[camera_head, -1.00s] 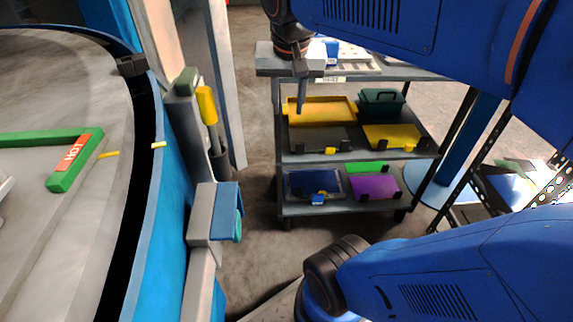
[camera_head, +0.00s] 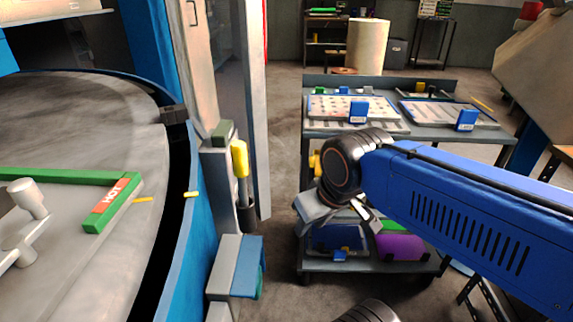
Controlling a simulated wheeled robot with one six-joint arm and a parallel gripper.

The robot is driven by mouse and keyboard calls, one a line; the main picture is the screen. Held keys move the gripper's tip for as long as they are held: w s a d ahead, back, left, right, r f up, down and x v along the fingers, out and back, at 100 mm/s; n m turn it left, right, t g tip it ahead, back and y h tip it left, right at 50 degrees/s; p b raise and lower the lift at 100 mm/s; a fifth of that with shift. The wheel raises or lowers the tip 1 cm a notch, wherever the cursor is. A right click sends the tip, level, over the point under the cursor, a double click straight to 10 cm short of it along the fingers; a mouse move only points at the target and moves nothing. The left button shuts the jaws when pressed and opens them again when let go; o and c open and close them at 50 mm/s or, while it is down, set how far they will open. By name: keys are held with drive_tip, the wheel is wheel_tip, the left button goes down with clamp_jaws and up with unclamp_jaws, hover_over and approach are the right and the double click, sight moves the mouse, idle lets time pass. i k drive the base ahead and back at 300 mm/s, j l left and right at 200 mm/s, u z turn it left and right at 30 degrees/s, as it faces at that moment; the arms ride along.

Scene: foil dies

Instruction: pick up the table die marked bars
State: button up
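No die marking can be read as bars at this size. Two pale plates lie on the cart's top: the left plate (camera_head: 330,105) carries rows of small dark marks, and the right plate (camera_head: 425,112) carries faint lines. A blue block with a small white label stands at each plate, the left block (camera_head: 358,112) and the right block (camera_head: 466,120). The labels are too small to read. My gripper (camera_head: 372,222) is below my black wrist, in front of the cart's lower shelves and below its top. Its fingers are partly hidden by my arm, so their opening is unclear.
The grey cart (camera_head: 470,137) holds a blue tray (camera_head: 338,237) and a purple item (camera_head: 400,247) low down. At left is a round table (camera_head: 60,130) with a green bar (camera_head: 60,176) marked HOT. A post with a yellow handle (camera_head: 240,158) stands between.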

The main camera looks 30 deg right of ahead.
sight(461, 116)
drive_tip(key=z, duration=1.65)
